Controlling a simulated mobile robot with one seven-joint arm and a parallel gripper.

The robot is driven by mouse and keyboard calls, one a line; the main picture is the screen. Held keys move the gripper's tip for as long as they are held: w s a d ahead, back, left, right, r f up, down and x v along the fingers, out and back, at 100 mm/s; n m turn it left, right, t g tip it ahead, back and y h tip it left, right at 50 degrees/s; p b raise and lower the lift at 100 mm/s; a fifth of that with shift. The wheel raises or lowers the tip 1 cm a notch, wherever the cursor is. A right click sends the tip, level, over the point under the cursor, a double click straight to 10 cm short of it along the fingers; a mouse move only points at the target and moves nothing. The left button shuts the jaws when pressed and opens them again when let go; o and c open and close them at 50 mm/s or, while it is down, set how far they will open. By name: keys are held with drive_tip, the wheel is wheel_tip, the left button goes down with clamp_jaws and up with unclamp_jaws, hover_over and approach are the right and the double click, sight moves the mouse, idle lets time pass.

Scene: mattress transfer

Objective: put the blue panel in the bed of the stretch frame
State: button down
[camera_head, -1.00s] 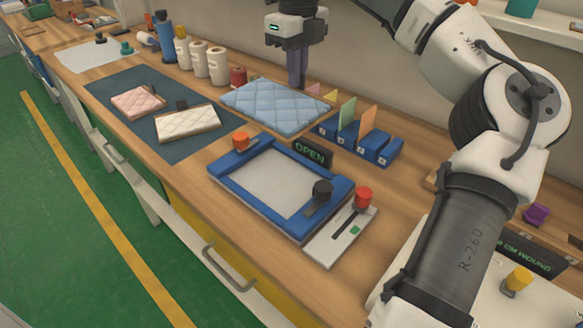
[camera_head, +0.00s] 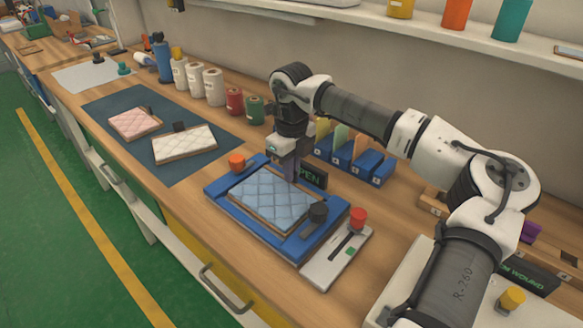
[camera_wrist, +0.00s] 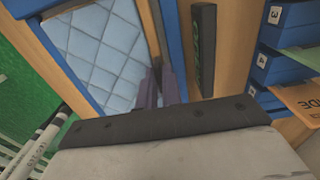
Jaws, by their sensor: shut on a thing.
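The blue panel (camera_head: 268,200), a quilted light-blue rectangle, lies over the bed of the stretch frame inside the blue border. It also shows in the wrist view (camera_wrist: 97,52). My gripper (camera_head: 290,176) is shut on the panel's far edge; the purple fingers (camera_wrist: 165,83) show at that edge in the wrist view. Whether the panel is fully seated under the fingers is hidden.
A sign (camera_head: 313,177) reading OPEN, partly covered, stands just behind the frame. Blue holders (camera_head: 362,165) with coloured cards stand behind it. A red-knobbed lever plate (camera_head: 336,258) adjoins the right side. Pink (camera_head: 135,122) and cream (camera_head: 184,144) panels lie on a dark mat to the left.

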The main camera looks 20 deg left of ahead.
drive_tip(key=shift+f, duration=0.15)
drive_tip(key=shift+f, duration=0.15)
drive_tip(key=c, duration=2)
unclamp_jaws()
drive_tip(key=shift+f, duration=0.1)
drive_tip(key=o, duration=0.4)
drive_tip(key=shift+o, duration=0.2)
wheel_tip(320, 180, up, 12)
drive_tip(key=b, duration=0.1)
drive_tip(key=shift+r, duration=0.25)
